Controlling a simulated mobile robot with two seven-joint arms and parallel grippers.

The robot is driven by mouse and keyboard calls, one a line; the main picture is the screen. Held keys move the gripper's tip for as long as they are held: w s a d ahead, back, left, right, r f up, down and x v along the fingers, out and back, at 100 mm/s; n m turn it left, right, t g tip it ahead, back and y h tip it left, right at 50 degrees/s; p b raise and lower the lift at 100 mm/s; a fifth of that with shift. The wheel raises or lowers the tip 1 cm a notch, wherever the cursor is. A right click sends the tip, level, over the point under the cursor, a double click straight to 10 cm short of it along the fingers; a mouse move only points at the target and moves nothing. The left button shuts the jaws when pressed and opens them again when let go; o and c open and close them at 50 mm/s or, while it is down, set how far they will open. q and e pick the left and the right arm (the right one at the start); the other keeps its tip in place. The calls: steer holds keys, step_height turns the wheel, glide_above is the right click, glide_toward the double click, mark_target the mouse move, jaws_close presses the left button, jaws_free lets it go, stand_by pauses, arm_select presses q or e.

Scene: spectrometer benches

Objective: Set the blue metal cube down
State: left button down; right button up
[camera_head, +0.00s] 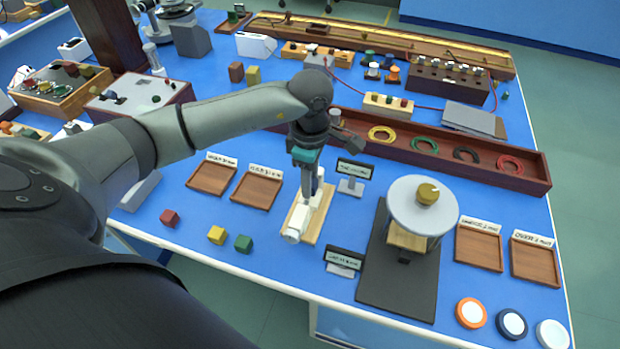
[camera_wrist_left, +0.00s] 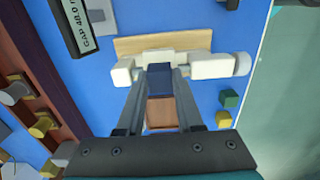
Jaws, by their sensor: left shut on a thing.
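The blue metal cube (camera_wrist_left: 160,78) shows in the left wrist view between the fingertips of my left gripper (camera_wrist_left: 160,92), which is shut on it. In the head view I cannot make the cube out; my left gripper (camera_head: 311,186) points down over a white device on a wooden board (camera_head: 304,222). In the wrist view, white blocks of this device (camera_wrist_left: 195,67) flank the cube and the board (camera_wrist_left: 160,43) lies behind it. Whether the cube touches the device or hangs above it, I cannot tell. My right gripper is out of view.
Two small display signs (camera_head: 355,169) (camera_head: 343,262) stand close to the device. Two empty wooden trays (camera_head: 255,190) are left of it. Red, yellow and green cubes (camera_head: 216,235) lie at the front left. A round-topped balance (camera_head: 423,205) stands at right.

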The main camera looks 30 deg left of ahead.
arm_select(q)
steer(key=shift+f, duration=0.25)
steer(key=shift+s, duration=0.1)
steer(key=c, duration=0.9)
jaws_free()
steer(key=shift+o, duration=0.3)
steer(key=shift+s+f, duration=0.1)
steer(key=shift+f, duration=0.05)
steer(key=shift+r, duration=0.25)
step_height(320, 180, up, 13)
steer(key=p, duration=0.2)
steer(key=shift+w, duration=0.25)
